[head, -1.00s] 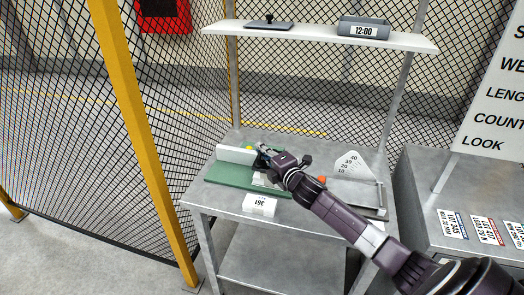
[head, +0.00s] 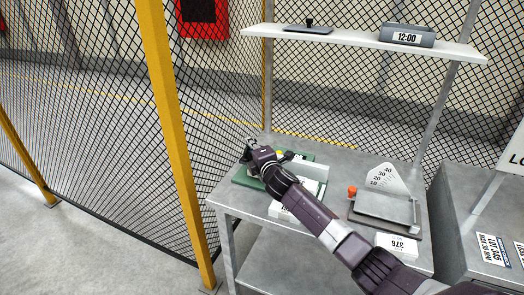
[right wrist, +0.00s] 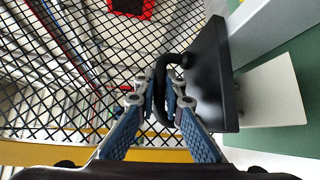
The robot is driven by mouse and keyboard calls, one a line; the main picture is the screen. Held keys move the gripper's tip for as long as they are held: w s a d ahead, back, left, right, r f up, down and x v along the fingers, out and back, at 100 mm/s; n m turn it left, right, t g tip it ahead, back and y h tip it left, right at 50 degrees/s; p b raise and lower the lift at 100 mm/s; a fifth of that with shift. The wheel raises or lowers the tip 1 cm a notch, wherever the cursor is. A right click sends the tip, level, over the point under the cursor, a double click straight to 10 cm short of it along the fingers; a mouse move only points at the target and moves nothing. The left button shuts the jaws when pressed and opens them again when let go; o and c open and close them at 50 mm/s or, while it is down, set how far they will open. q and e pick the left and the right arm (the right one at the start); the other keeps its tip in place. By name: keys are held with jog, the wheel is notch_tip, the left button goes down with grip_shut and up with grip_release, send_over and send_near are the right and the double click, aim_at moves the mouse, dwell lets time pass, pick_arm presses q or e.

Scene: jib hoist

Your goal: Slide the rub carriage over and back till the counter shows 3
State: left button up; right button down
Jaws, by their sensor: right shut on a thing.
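The rub device has a green base (head: 243,180) and a pale bar (head: 315,171) on the grey bench. My right gripper (head: 253,147) is at the left end of the base. In the right wrist view, my right gripper (right wrist: 160,98) is shut on a black curved handle (right wrist: 163,62). The handle is fixed to a dark upright plate (right wrist: 210,82), which appears to be the carriage. My arm hides part of the device. I can read no counter value on it. My left gripper is not in view.
A gauge (head: 384,180) with a 10 to 40 scale and an orange knob (head: 352,190) stands to the right. A tag reading 376 (head: 397,245) is at the front edge. The shelf (head: 350,43) holds a 12:00 clock (head: 407,36). Mesh fence stands behind and left.

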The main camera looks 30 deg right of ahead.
jog(key=shift+a+r, duration=0.1)
jog(key=shift+a, duration=0.05)
jog(key=c, duration=2.5)
grip_release()
jog(key=shift+o, duration=1)
jog(key=shift+w+a, duration=0.1)
jog(key=shift+w, duration=0.15)
jog(key=shift+s, duration=0.4)
jog(key=s+a+r, duration=0.1)
jog(key=s, duration=1)
jog(key=shift+r, duration=0.15)
